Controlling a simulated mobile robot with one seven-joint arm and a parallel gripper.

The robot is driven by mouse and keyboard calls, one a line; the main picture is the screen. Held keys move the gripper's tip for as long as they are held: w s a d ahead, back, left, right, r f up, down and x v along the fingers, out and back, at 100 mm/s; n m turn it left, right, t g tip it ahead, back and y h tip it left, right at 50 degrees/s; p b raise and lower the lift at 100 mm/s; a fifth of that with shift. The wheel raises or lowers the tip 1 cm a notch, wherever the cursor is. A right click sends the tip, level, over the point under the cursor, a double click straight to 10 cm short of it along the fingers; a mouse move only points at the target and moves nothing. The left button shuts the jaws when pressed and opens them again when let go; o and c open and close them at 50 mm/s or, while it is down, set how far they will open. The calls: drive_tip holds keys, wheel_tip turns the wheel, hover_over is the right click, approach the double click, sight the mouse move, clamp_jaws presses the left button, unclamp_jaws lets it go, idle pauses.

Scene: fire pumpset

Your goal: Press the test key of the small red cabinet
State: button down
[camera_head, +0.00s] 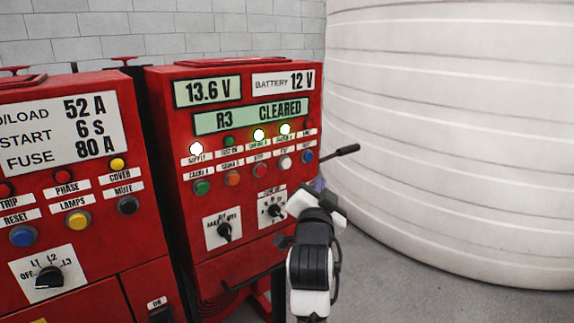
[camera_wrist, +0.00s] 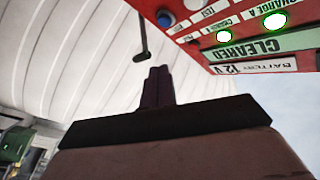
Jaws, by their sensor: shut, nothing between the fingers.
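The small red cabinet (camera_head: 268,242) stands mid-picture in the head view, its screen reading "R3 CLEARED". The label above the white key seems to read TEST, but the print is too small to be sure. My gripper (camera_head: 319,184) is just below and right of the blue key, apart from it. In the wrist view my gripper (camera_wrist: 157,85) is shut and empty; the blue key (camera_wrist: 165,18) is beyond its tips.
A black lever (camera_head: 340,152) sticks out from the cabinet's right side, close to my gripper. Two rotary switches (camera_head: 224,231) sit below the keys. A larger red cabinet (camera_head: 75,200) stands at left. A big white ribbed tank (camera_head: 450,130) fills the right, with floor between.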

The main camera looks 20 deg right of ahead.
drive_tip(key=shift+w+a, duration=0.5)
drive_tip(key=shift+w, duration=0.85)
drive_tip(key=shift+w+a, duration=0.45)
drive_tip(key=shift+w, duration=0.85)
drive_tip(key=shift+w+a, duration=0.5)
drive_tip(key=shift+w, duration=0.85)
drive_tip(key=shift+w+a, duration=0.1)
drive_tip(key=shift+w, duration=0.05)
drive_tip(key=shift+w, duration=0.25)
drive_tip(key=shift+w+a, duration=0.2)
drive_tip(key=shift+w, duration=0.2)
drive_tip(key=shift+s, duration=0.1)
drive_tip(key=shift+s+d, duration=0.3)
drive_tip(key=shift+s, duration=0.4)
drive_tip(key=s, duration=0.1)
drive_tip(key=s+d, duration=0.1)
drive_tip(key=s, duration=0.2)
drive_tip(key=shift+s+d, duration=0.35)
drive_tip(key=shift+s, duration=0.05)
